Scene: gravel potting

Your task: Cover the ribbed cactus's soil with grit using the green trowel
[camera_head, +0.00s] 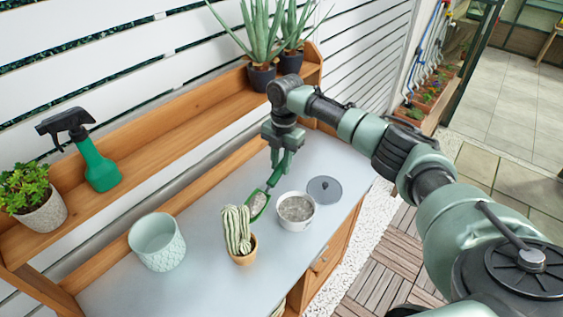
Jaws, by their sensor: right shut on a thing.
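The ribbed cactus (237,228) stands in a small tan pot (244,252) on the grey bench top. Its soil is mostly hidden by the stems. My right gripper (274,178) is shut on the green trowel (268,191), above the bench and just right of the cactus. The trowel's scoop (258,203) points down to the left, with pale grit in it, close to the cactus's right side; I cannot tell whether it touches. A white tub (295,225) of grey grit (296,208) stands open to the right of the scoop. My left gripper is not in view.
A grey lid (325,190) lies behind the tub. A pale green empty pot (157,254) stands left of the cactus. The wooden shelf (165,137) behind holds a spray bottle (98,165), a leafy plant (31,187) and potted aloes (262,77). The front bench edge is near the tub.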

